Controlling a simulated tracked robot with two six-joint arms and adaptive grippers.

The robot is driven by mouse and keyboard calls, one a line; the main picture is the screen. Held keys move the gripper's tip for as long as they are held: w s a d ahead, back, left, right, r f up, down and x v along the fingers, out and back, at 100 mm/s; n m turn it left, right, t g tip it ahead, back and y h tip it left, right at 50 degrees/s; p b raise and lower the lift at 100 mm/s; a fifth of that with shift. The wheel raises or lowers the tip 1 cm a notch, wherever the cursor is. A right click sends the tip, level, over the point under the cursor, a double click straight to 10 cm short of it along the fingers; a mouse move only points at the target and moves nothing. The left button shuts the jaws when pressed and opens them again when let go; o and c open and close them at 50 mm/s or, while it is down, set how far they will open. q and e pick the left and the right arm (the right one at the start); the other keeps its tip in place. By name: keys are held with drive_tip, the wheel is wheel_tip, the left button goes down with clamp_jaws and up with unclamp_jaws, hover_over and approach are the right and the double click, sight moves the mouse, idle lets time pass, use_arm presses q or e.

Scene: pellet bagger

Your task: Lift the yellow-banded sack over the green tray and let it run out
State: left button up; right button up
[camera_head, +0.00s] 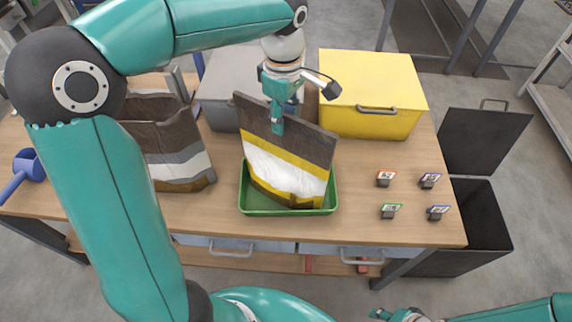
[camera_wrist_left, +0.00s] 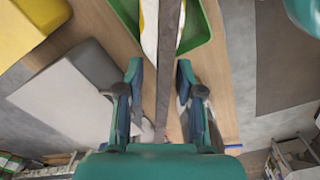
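The yellow-banded sack (camera_head: 285,165), brown above and white in the middle, stands inside the green tray (camera_head: 243,208). Its top edge slopes down to the right. My left gripper (camera_head: 277,122) is at the sack's top edge. In the left wrist view its fingers (camera_wrist_left: 160,75) are apart on either side of the sack's dark upper edge (camera_wrist_left: 168,50), with a visible gap on the left side. The green tray also shows in that view (camera_wrist_left: 200,35). My right gripper (camera_head: 395,315) shows only in part at the bottom edge, and its fingers cannot be made out.
Another sack (camera_head: 183,165) with grey and white bands stands left on the table (camera_head: 350,225). A blue scoop (camera_head: 28,168) lies at the far left. A grey box (camera_head: 222,85) and a yellow box (camera_head: 372,90) stand behind. Several small labelled blocks (camera_head: 386,179) sit right. A dark bin (camera_head: 480,225) stands beyond.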

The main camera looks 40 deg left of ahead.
use_arm(q)
wheel_tip(320, 180, down, 5)
drive_tip(key=shift+a+f+p, duration=0.1)
drive_tip(key=shift+p, duration=0.3)
clamp_jaws()
